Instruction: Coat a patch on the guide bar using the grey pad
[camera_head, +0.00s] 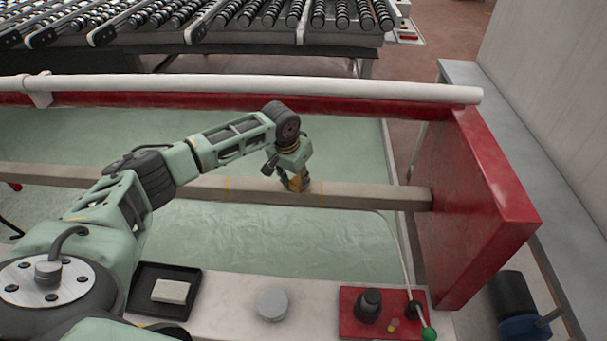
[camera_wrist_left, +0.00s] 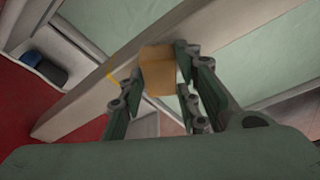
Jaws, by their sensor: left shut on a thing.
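The guide bar (camera_head: 375,194) is a long beige-grey bar running across the head view, with two thin yellow marks on it. My left gripper (camera_head: 295,178) is over the bar between these marks, pointing down. It is shut on a tan block (camera_head: 297,184), which also shows between the fingers in the left wrist view (camera_wrist_left: 157,72). The block is at the bar (camera_wrist_left: 95,105); I cannot tell whether it touches. The held block looks tan, not grey. A pale grey-white block (camera_head: 171,291) lies in a black tray (camera_head: 194,281). My right gripper is not in view.
A round grey disc (camera_head: 272,304) and a red control box (camera_head: 350,329) with knobs sit on the front ledge (camera_head: 235,285). A white pipe (camera_head: 250,87) runs behind the bar. A red end plate (camera_head: 470,220) stands at the bar's right end.

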